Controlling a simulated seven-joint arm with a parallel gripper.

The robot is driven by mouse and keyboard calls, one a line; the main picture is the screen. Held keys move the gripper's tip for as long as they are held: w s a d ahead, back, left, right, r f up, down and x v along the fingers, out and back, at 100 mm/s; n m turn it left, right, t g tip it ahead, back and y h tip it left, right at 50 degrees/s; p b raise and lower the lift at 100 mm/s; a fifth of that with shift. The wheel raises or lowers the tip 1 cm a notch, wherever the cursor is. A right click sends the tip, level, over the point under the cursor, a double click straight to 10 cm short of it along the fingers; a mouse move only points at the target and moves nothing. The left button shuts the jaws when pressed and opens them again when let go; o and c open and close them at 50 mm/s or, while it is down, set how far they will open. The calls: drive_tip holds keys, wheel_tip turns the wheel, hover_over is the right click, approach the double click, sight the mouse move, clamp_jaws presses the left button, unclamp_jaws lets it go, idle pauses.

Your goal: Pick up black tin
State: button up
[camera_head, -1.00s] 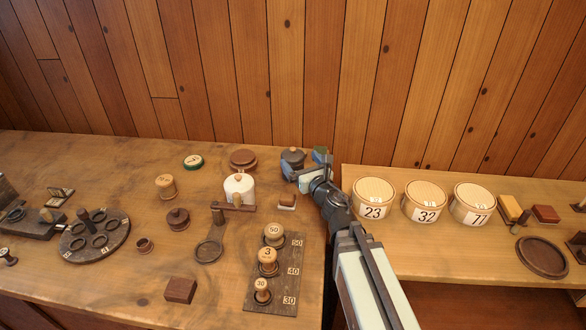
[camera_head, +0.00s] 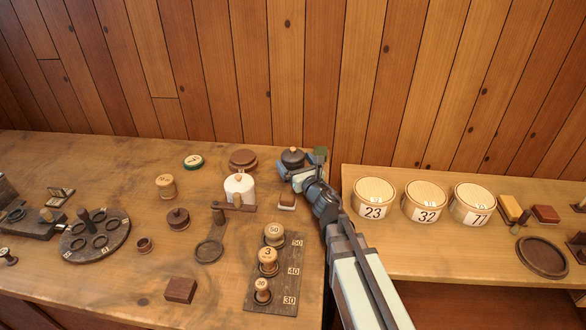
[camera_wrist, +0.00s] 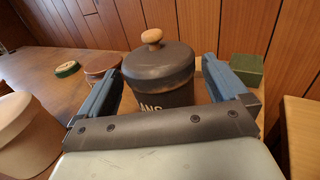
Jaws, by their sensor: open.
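The black tin (camera_head: 293,157) stands upright at the back of the left table, near its right end. It has a dark lid with a wooden knob, and pale lettering shows on its front in the wrist view (camera_wrist: 163,84). My gripper (camera_wrist: 166,80) is open, with one blue finger on the left of the tin and the other on its right. I cannot tell whether either finger touches it. The gripper hides the tin's lower part. In the head view my arm reaches in from the front right.
A green block (camera_wrist: 246,68) stands just right of the right finger. A reddish-brown lidded pot (camera_head: 243,159) and a white canister (camera_head: 239,187) stand to the left. A small brown-and-white block (camera_head: 286,200) lies in front. A gap separates the right bench (camera_head: 420,238).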

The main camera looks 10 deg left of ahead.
drive_tip(key=shift+x, duration=1.55)
drive_tip(key=shift+c, duration=0.3)
drive_tip(key=c, duration=0.9)
drive_tip(key=shift+c, duration=0.2)
drive_tip(key=shift+r, duration=0.15)
